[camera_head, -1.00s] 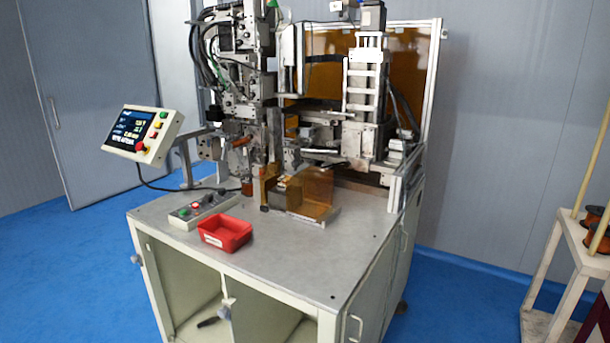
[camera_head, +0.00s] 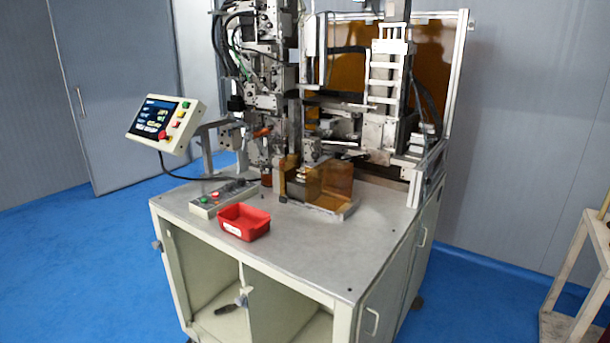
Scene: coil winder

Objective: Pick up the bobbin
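No bobbin can be made out for certain. A small copper-coloured part (camera_head: 266,180) stands on the worktop under the winder head, too small to identify. The coil winder (camera_head: 268,75) stands upright at the back of its bench. A red tray (camera_head: 243,232) with a white label sits on the worktop near the front left edge; it looks empty. My gripper is not in view.
The grey worktop (camera_head: 300,245) is clear in front and at right. A button box (camera_head: 222,198) lies behind the tray, and a control screen (camera_head: 165,123) juts out at left. A white rack (camera_head: 572,275) is cut off at the right edge. Blue floor is open around the bench.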

